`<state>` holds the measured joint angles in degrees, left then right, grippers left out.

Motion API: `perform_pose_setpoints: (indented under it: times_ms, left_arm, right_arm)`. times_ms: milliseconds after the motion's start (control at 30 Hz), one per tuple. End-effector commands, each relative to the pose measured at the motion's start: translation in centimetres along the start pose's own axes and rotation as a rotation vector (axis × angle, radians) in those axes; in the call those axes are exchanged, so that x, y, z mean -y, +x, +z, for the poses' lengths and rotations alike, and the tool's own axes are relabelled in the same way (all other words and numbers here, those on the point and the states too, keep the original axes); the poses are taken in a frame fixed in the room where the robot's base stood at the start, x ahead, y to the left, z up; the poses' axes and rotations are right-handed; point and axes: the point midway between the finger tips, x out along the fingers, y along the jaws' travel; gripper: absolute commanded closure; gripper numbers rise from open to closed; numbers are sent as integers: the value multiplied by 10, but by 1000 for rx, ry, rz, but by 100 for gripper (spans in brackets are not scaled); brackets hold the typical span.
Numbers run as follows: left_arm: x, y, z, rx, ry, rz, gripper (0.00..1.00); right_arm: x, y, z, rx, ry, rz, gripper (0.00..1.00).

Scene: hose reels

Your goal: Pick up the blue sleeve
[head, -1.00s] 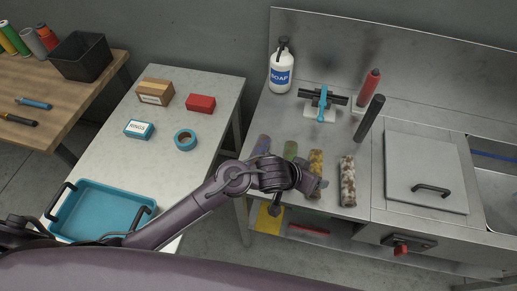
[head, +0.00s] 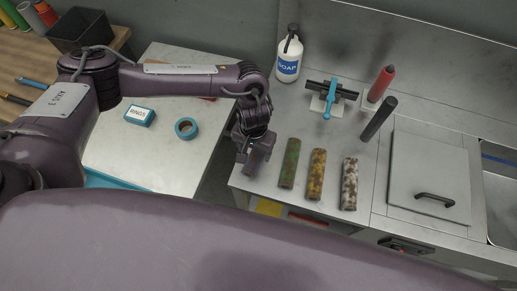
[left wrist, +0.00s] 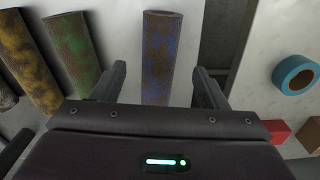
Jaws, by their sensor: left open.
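The blue sleeve (left wrist: 159,55) is a cylinder mottled blue and brown, lying on the steel counter. In the left wrist view its near end lies between the two open fingers of my left gripper (left wrist: 157,88), with gaps on both sides. In the head view my left gripper (head: 247,150) is over the counter's left edge and hides most of the blue sleeve (head: 256,160). A green sleeve (head: 290,162), a yellow sleeve (head: 316,174) and a white and brown sleeve (head: 349,184) lie to its right. My right gripper is not in view.
A blue tape roll (head: 186,128) and a rings box (head: 140,116) are on the left table. A gap separates table and counter.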

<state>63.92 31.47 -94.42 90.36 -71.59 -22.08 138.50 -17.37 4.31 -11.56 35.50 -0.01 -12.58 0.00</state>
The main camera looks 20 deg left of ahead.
Motion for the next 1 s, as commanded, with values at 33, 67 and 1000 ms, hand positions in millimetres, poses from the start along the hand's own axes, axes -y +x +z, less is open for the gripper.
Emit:
perform_pose_setpoints:
  times_ms: [33,67,1000]
  left_arm:
    - [0,4,0,1,0,-1,33]
    - [0,7,0,1,0,-2,33]
    - [-1,53,1,-2,2,1,80]
  right_arm:
    - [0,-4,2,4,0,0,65]
    - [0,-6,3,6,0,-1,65]
    - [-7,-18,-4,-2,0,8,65]
